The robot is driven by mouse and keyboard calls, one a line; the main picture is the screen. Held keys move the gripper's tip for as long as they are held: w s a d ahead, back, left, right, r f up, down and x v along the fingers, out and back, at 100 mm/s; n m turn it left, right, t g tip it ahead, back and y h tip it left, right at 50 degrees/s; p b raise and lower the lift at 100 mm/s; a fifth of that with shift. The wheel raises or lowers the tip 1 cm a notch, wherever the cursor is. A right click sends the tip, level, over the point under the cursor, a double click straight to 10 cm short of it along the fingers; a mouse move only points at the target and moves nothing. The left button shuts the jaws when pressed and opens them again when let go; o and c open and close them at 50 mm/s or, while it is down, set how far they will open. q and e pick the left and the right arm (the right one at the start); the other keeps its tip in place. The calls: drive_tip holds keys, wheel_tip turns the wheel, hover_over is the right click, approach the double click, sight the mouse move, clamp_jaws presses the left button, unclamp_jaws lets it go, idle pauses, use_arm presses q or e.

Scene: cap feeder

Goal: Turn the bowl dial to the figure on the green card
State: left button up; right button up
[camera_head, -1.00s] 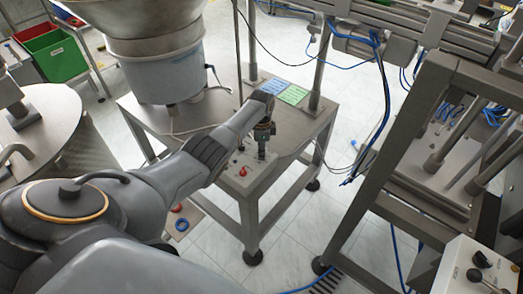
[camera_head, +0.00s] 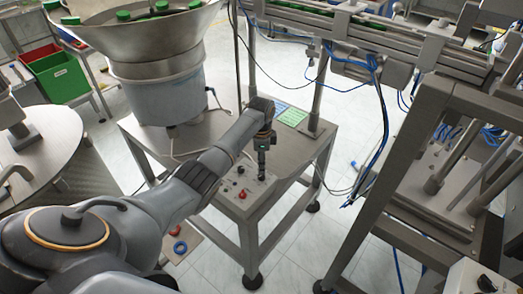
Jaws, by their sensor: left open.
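The green card (camera_head: 292,116) lies on the steel table behind my left gripper. Its figure is too small to read. My left gripper (camera_head: 262,176) points down at the grey control panel (camera_head: 236,204) at the table's front edge. It is open, its fingertips close over or at the panel's right part; I cannot tell whether they touch anything. A red knob or button (camera_head: 242,195) shows left of the fingers. I cannot make out the bowl dial, which may be hidden by the gripper. The feeder bowl (camera_head: 150,45) with green caps stands behind, at the upper left. My right gripper is not in view.
A blue card (camera_head: 282,105) lies beside the green one, partly hidden by my wrist. A thin post (camera_head: 238,60) and a thicker post (camera_head: 320,80) rise from the table. A steel frame (camera_head: 440,110) with blue hoses stands at right.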

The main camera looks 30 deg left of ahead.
sight(262, 176)
use_arm(q)
wheel_tip(262, 176, up, 6)
drive_tip(key=shift+d, duration=0.1)
idle(0.6)
